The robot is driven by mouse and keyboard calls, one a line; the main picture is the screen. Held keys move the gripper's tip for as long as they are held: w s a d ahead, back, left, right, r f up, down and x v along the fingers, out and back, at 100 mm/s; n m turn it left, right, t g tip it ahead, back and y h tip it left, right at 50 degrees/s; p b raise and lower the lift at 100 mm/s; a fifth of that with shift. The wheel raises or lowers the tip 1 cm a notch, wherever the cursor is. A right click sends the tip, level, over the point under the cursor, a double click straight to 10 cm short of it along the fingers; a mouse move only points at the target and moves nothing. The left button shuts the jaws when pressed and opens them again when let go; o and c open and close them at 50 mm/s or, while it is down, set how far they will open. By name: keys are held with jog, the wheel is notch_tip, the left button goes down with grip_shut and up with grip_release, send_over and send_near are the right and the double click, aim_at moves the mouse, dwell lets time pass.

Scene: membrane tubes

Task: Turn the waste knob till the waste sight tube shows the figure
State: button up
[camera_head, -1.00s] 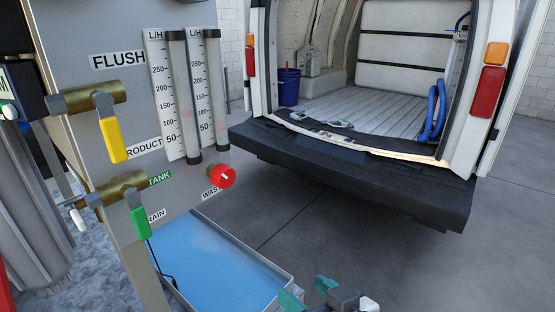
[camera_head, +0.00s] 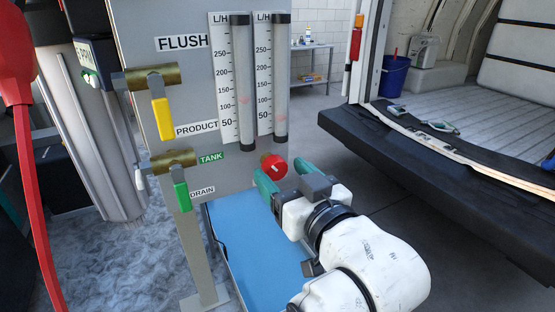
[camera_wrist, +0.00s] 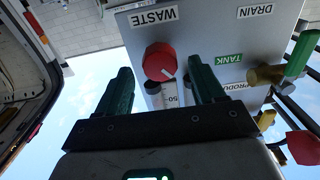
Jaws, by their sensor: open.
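The red waste knob (camera_head: 275,168) sits low on the grey panel, below the right-hand sight tube. It has a white pointer line, clearest in the wrist view (camera_wrist: 160,62). The right sight tube (camera_head: 281,80) has a scale on its left; a faint reddish mark shows near 100. The left tube (camera_head: 243,80) has a similar mark. My gripper (camera_head: 284,171) is open at the knob, its green fingers to either side of it in the picture. In the wrist view my gripper (camera_wrist: 161,72) also frames the knob; I cannot tell if they touch it. The WASTE label (camera_wrist: 153,16) appears upside down there.
A yellow-handled valve (camera_head: 161,118) and a green-handled valve (camera_head: 181,196) stick out at the panel's left. A blue tray (camera_head: 262,250) lies below. A van's dark bumper (camera_head: 440,180) is at the right, with bare floor between.

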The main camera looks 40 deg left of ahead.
aim_at(278, 170)
jog(key=shift+x, duration=1.6)
jog(key=c, duration=1)
